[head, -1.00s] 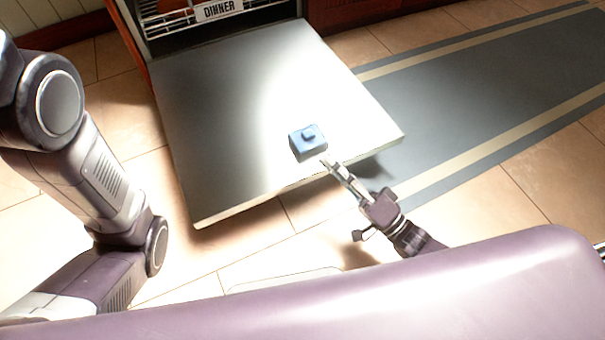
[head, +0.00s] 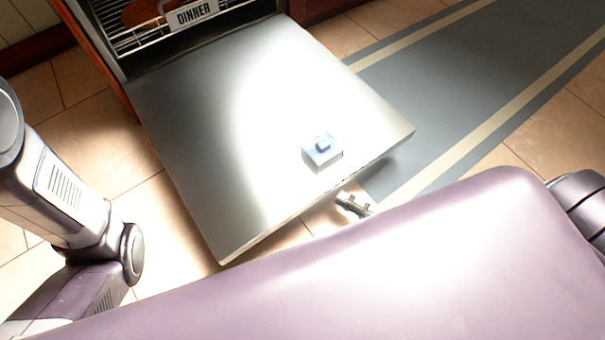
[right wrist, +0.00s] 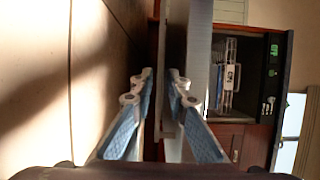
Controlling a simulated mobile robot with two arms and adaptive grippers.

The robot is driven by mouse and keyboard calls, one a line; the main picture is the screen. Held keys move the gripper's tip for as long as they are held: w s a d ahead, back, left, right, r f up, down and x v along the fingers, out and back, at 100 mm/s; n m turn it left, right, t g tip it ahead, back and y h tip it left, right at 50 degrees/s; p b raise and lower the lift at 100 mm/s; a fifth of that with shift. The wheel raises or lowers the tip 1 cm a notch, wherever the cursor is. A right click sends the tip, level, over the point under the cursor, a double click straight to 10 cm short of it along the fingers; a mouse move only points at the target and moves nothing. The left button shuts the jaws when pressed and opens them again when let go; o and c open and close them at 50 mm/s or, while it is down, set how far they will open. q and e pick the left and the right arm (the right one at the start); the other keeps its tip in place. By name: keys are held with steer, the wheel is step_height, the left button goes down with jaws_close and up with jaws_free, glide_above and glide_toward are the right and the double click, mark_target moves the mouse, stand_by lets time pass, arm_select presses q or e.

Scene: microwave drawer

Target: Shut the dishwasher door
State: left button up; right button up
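The dishwasher door (head: 215,130) is folded down and lies roughly flat. It shows nearly edge-on in the right wrist view (right wrist: 201,60). My right gripper (head: 342,196) is low beside the door's near edge in the head view, its rear hidden by my body.
A small blue block-like object (head: 321,152) sits on the door near its front edge. A grey striped mat (head: 445,90) lies right of the door. Tiled floor (head: 105,140) is bare at left.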

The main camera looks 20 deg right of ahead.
mark_target(319, 186)
steer(key=shift+w+a, duration=0.2)
steer(key=shift+w, duration=0.05)
steer(key=shift+w+a, duration=0.2)
steer(key=shift+w, duration=0.05)
steer(key=b+x, duration=0.3)
steer(key=x, duration=0.3)
steer(key=shift+w+a, duration=0.35)
steer(key=shift+c, duration=0.2)
jaws_close()
steer(key=shift+r, duration=0.1)
